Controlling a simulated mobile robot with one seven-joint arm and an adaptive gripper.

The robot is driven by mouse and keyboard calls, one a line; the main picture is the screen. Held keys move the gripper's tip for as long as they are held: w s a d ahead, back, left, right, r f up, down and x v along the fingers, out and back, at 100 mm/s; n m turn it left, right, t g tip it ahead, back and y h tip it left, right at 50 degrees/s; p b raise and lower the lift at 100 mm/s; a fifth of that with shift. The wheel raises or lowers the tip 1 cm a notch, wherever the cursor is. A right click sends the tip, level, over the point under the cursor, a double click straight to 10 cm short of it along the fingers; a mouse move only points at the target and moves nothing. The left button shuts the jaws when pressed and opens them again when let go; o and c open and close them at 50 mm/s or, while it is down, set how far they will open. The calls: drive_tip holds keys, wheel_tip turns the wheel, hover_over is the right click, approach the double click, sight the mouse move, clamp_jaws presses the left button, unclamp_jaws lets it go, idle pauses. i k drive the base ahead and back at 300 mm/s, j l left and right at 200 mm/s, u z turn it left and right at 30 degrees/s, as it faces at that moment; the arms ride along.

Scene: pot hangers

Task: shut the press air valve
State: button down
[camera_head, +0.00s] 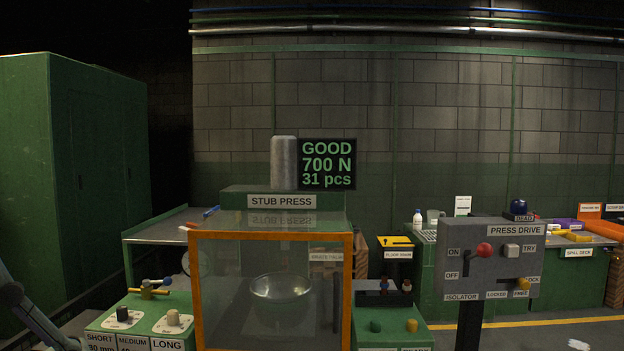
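My gripper is not in view; only part of my arm shows at the lower left edge.
Two labelled knobs sit in front of the valve on the same box. The guard frame rises close to its right. A press drive panel (492,270) with a red-knobbed lever stands at right. A green cabinet (75,170) stands at far left.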

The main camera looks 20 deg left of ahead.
sight(166, 281)
drive_tip(key=u, duration=1.3)
